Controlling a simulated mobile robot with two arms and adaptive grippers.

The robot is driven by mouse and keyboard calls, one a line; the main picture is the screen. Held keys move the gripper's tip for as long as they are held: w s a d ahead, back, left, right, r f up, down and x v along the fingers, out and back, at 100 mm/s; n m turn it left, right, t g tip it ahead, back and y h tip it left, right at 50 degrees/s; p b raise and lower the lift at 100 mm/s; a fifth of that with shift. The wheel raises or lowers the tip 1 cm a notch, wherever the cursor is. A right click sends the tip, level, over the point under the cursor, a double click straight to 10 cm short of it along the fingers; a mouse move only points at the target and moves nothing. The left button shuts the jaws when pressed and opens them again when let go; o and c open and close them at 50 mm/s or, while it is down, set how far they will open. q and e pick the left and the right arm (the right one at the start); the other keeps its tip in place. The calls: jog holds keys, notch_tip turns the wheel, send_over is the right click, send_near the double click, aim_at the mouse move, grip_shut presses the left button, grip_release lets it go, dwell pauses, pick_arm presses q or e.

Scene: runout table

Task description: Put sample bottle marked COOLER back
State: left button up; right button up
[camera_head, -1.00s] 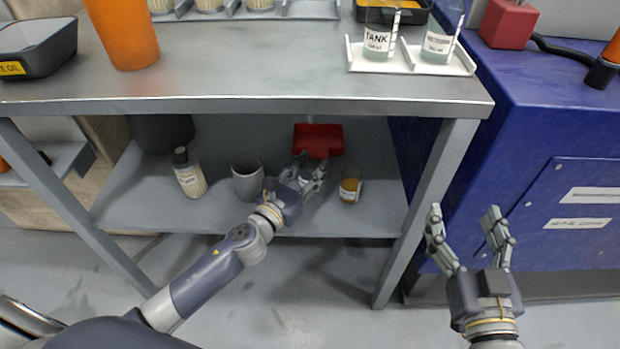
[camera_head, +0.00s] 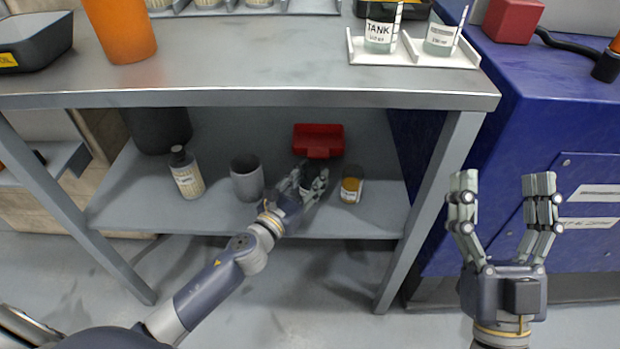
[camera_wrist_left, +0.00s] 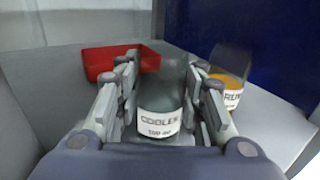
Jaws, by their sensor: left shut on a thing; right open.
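The sample bottle marked COOLER (camera_wrist_left: 160,112) stands between the fingers of my left gripper (camera_wrist_left: 165,85) in the left wrist view. It is clear with a greenish-grey content and a white label facing me. In the head view my left gripper (camera_head: 308,183) reaches onto the lower shelf (camera_head: 220,213) and mostly hides the bottle. The left fingers are shut on the bottle; whether it touches the shelf I cannot tell. My right gripper (camera_head: 504,205) is open and empty, in front of the blue cabinet. A white tray (camera_head: 408,59) on the tabletop holds a bottle marked TANK (camera_head: 381,30) and another labelled bottle (camera_head: 440,38).
On the lower shelf, an amber bottle (camera_head: 351,187) is close right of my left gripper, a red bin (camera_head: 318,138) behind, a grey cup (camera_head: 246,180) and a dark-capped bottle (camera_head: 186,176) to the left. The tabletop edge (camera_head: 250,99) overhangs. The blue cabinet (camera_head: 560,120) stands right.

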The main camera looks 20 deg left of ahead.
jog(key=shift+s+r, duration=0.1)
pick_arm(q)
jog(key=shift+f, duration=0.1)
jog(key=o, duration=1)
pick_arm(e)
jog(key=shift+s+r, duration=0.15)
jog(key=shift+r, duration=0.05)
